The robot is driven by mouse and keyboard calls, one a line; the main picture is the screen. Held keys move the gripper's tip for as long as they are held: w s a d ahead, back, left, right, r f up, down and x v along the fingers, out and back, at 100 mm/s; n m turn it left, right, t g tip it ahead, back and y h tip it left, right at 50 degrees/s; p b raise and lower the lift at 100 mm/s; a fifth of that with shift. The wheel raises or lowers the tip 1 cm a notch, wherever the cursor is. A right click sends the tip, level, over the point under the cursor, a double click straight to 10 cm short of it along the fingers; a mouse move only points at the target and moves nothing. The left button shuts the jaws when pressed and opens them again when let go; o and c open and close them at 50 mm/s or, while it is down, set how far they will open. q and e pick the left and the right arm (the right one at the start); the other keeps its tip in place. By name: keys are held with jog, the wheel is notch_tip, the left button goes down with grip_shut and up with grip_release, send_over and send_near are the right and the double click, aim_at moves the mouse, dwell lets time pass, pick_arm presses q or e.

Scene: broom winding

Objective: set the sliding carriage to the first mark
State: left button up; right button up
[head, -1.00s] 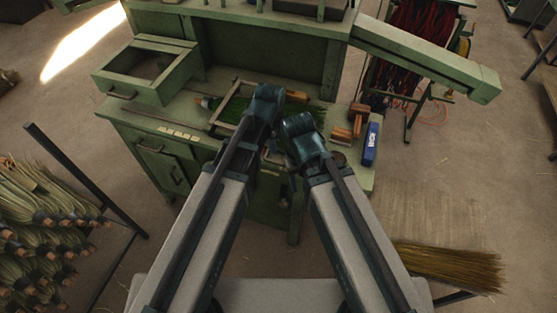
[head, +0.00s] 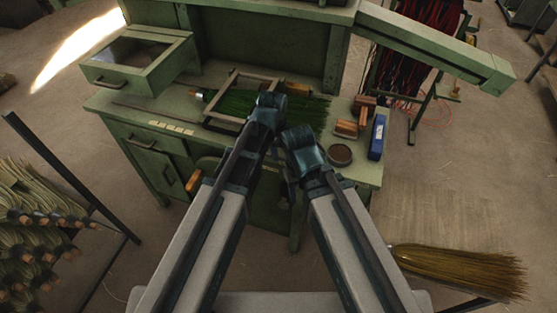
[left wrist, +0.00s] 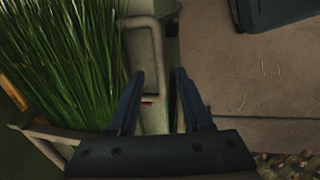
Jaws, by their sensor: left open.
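A pale rectangular frame (head: 236,92), which looks like the sliding carriage, lies on the green bench around a bundle of green bristles (head: 305,108). The bristles (left wrist: 65,60) and a looped metal bar (left wrist: 146,24) beside them show in the left wrist view. A small red spot (left wrist: 148,100) shows between the fingers. In the head view my left wrist covers the frame's right front corner. My right gripper's fingers are hidden below its wrist.
Pale labels (head: 172,127) line the bench's front left. An open drawer box (head: 140,62) stands at the left. Wooden blocks (head: 347,128), a dark round tin (head: 339,154) and a blue box (head: 378,136) sit at the right. A broom head (head: 455,268) lies lower right.

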pick_arm(q)
jog(key=shift+w+d+f+b, duration=0.15)
jog(key=shift+f+b, duration=0.35)
jog(key=shift+f, duration=0.25)
jog(key=shift+w+a+f+b, duration=0.1)
jog(key=shift+f+b, duration=0.35)
jog(key=shift+f, duration=0.25)
pick_arm(e)
notch_tip(320, 180, down, 3)
jog(key=shift+r, duration=0.1)
pick_arm(q)
grip_shut()
